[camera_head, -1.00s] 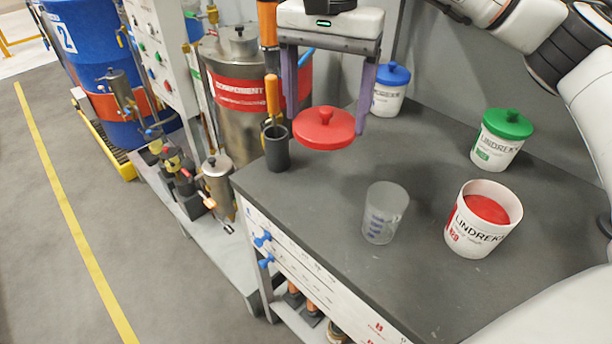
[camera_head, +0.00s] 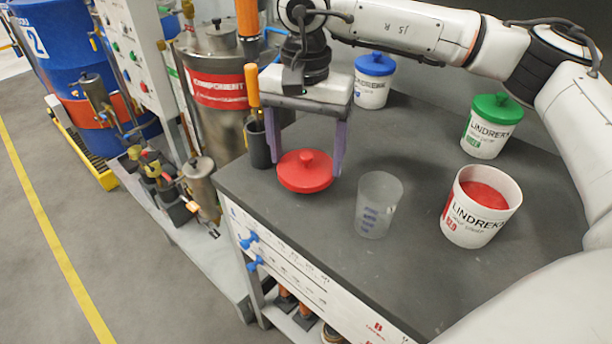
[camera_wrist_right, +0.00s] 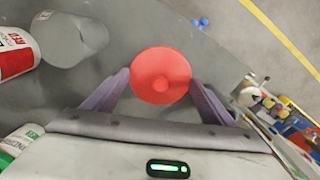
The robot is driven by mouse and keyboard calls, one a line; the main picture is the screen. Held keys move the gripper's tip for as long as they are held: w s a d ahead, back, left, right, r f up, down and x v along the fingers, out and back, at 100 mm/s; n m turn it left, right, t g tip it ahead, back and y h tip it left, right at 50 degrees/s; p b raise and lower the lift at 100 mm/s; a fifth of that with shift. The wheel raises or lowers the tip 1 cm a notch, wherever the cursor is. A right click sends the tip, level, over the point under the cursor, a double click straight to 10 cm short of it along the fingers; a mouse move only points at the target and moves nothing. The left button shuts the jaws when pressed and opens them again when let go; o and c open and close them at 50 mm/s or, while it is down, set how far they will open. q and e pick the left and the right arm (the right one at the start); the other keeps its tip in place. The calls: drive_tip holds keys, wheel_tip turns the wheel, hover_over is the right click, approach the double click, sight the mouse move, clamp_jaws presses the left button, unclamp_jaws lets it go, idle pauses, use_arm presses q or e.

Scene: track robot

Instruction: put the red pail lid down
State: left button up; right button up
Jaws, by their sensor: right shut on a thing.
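The red pail lid (camera_head: 304,176), a round disc with a knob on top, is low at the left end of the dark bench top (camera_head: 400,150). I cannot tell whether it touches the surface. My right gripper (camera_head: 305,163) comes down from above with its two purple fingers on either side of the lid, shut on it. In the right wrist view the lid (camera_wrist_right: 161,76) sits between the fingertips, knob toward the camera. The open pail with red contents (camera_head: 482,212) stands upright at the right of the bench, without a lid. My left gripper is not in view.
A clear measuring cup (camera_head: 378,205) stands right of the lid. Blue-lidded (camera_head: 371,88) and green-lidded (camera_head: 487,132) pails stand behind. The bench's left front edge is near.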

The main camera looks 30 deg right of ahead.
sight(306, 167)
drive_tip(key=shift+f, duration=2.55)
drive_tip(key=o, duration=1)
wheel_tip(306, 167, up, 12)
drive_tip(key=shift+r, duration=0.2)
